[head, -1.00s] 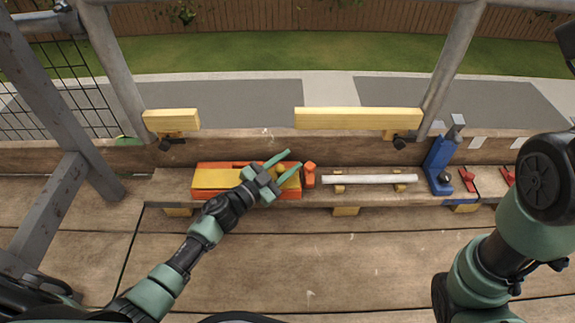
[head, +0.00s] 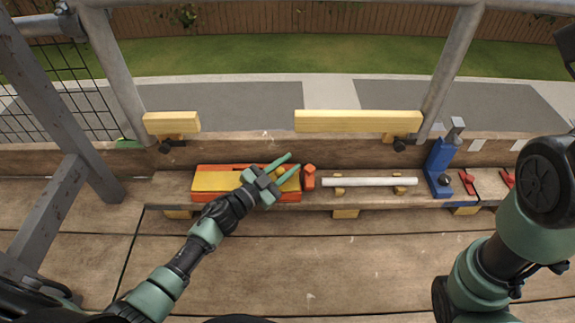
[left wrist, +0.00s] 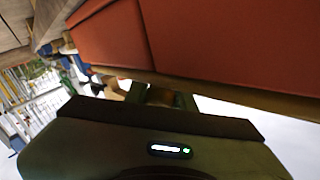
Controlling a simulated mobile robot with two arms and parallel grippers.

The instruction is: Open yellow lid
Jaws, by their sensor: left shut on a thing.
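An orange-red box (head: 292,196) with a yellow lid (head: 214,182) sits on the wooden shelf at left of centre. A small yellow knob shows at the lid's right end. My left gripper (head: 294,162) is over that right end, its green fingers on either side of the knob and shut on it. The contact is partly hidden by the fingers. The lid lies on the box. In the left wrist view, the orange-red box side (left wrist: 220,45) fills the top, close to the gripper. My right arm is at the right, its gripper out of view.
Right of the box, a small orange object (head: 309,177), a white rod (head: 370,180) on wooden supports, a blue tool (head: 438,165) and red clamps (head: 467,180) stand on the shelf. Yellow boards (head: 357,121) are behind it. The planks in front are clear.

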